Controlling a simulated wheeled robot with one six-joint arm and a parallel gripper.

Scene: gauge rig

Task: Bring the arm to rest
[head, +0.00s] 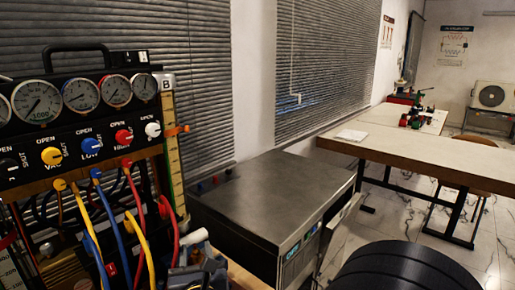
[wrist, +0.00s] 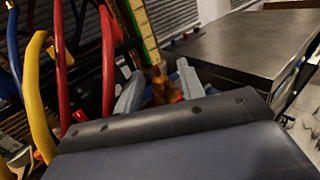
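My gripper (wrist: 160,84) shows in the wrist view as two grey fingers standing apart behind the dark wrist housing. An orange-brown fitting (wrist: 159,80) shows in the gap between them, and I see no finger closed on it. In the head view my gripper (head: 206,258) is low in the picture, just right of the gauge rig's hoses and in front of the metal cabinet. Part of it is cut off by the lower edge.
The gauge rig (head: 85,118) stands close on the left, with yellow, blue and red hoses hanging near my gripper. A metal-topped cabinet (head: 270,190) is to its right. Farther back stands a long table (head: 420,150), with open tiled floor around its legs.

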